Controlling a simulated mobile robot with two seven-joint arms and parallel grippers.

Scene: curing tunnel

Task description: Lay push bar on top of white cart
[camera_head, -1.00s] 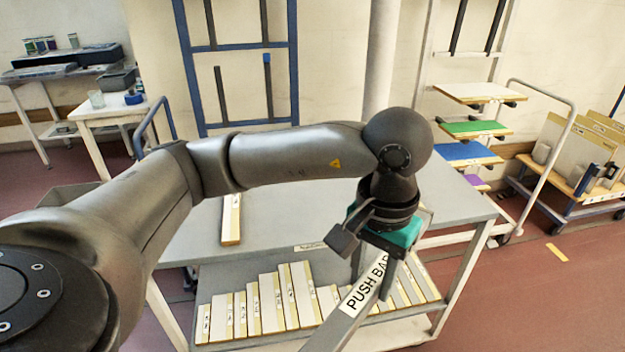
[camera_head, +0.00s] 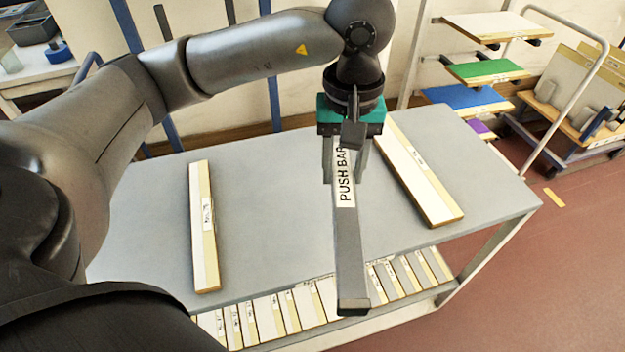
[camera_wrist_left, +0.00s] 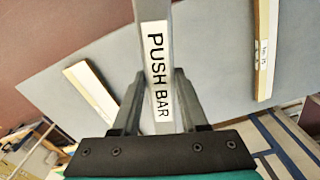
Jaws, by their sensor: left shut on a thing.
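The push bar (camera_head: 350,255) is a long grey bar with a white "PUSH BAR" label. My left gripper (camera_head: 345,178) is shut on it near its far end, by the label. The bar also shows in the left wrist view (camera_wrist_left: 152,20), between the two fingers of the gripper (camera_wrist_left: 160,80). The cart (camera_head: 270,200) has a flat grey top and a pale frame with a lower shelf. The bar is over the middle of the top, its near end reaching past the front edge. I cannot tell whether it touches the top. My right gripper is out of view.
Two white-and-tan boards lie on the cart top, one at left (camera_head: 205,235) and one at right (camera_head: 420,175), with bare top between them. Several boards stand on the lower shelf. A rack with coloured shelves (camera_head: 487,72) and a trolley (camera_head: 570,105) stand at the right.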

